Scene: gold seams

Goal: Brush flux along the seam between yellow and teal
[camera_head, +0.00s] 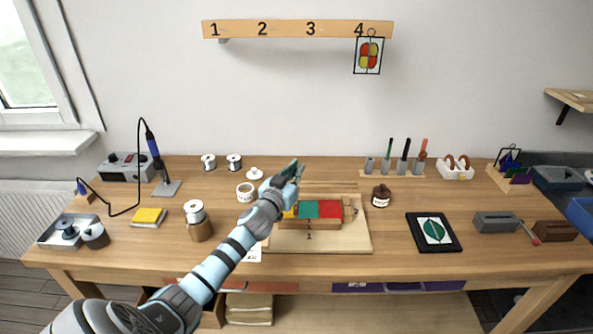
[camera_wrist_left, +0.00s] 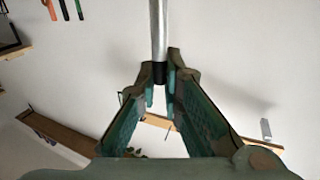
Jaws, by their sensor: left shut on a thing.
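My left gripper (camera_head: 291,170) reaches in over the left part of the work board. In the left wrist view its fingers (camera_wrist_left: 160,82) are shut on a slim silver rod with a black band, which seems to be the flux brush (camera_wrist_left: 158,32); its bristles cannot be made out. Below and right of the gripper, a yellow piece (camera_head: 289,213), a teal piece (camera_head: 308,209) and a red piece (camera_head: 330,209) lie side by side in a wooden frame on the board (camera_head: 350,240). My arm partly covers the yellow piece. The yellow-teal seam is too small to see clearly.
An open white tub (camera_head: 246,192) and its lid (camera_head: 255,174) stand left of the gripper. A brown bottle (camera_head: 381,197) stands right of the board. A tool rack (camera_head: 392,172) is behind it. A soldering iron (camera_head: 154,150) stands far left. A panel hangs on the wall rail (camera_head: 290,29).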

